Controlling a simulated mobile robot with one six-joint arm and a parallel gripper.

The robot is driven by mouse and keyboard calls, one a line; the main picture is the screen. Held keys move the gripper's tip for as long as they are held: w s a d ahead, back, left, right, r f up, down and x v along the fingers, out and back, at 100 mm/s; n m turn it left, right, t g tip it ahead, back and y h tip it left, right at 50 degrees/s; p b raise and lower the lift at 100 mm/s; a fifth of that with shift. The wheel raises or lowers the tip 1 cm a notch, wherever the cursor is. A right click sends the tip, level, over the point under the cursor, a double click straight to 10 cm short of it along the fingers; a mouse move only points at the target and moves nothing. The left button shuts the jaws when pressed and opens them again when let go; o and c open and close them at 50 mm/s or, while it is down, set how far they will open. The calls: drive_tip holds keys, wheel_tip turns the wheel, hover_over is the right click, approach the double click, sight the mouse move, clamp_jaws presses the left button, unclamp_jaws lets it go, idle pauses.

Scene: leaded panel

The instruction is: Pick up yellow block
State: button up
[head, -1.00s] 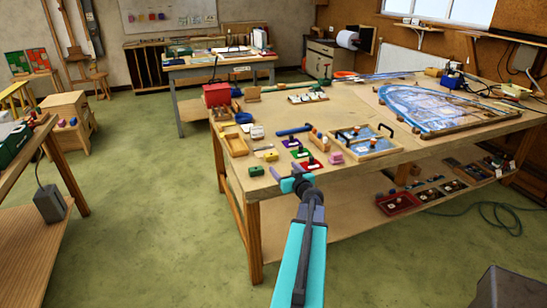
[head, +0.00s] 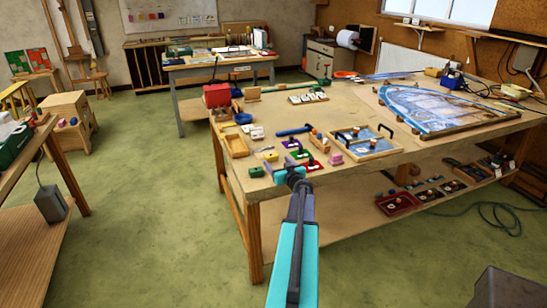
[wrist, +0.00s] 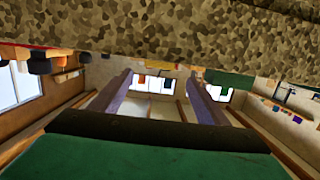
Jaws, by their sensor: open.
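A small yellow block (head: 270,156) lies on the near left part of the big workbench (head: 345,178), behind a green block (head: 257,171). My gripper (head: 289,173) is at the bench's near edge, to the right of the green block and nearer than the yellow block. It is apart from the yellow block. In the wrist view my gripper (wrist: 162,80) shows two spread purple-grey fingers with nothing between them. I cannot make out the yellow block for certain in the wrist view.
Coloured plates with knobs (head: 303,152) and a pink block (head: 336,159) lie right of the yellow block. A wooden tray (head: 236,145) lies behind it to the left. A blue-handled hammer (head: 293,131) lies farther back. A speckled surface (wrist: 160,30) fills the wrist view's top.

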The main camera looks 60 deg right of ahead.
sight(272, 156)
drive_tip(key=shift+w+d+f, duration=0.1)
drive_tip(key=shift+w+d, duration=0.3)
drive_tip(key=shift+w, duration=0.1)
drive_tip(key=shift+w, duration=0.1)
drive_tip(key=shift+p+x, duration=0.75)
drive_tip(key=shift+x, duration=1.75)
drive_tip(key=shift+d+f, duration=0.1)
drive_tip(key=shift+d, duration=0.05)
drive_tip(key=shift+c, duration=0.2)
drive_tip(key=c, duration=1.1)
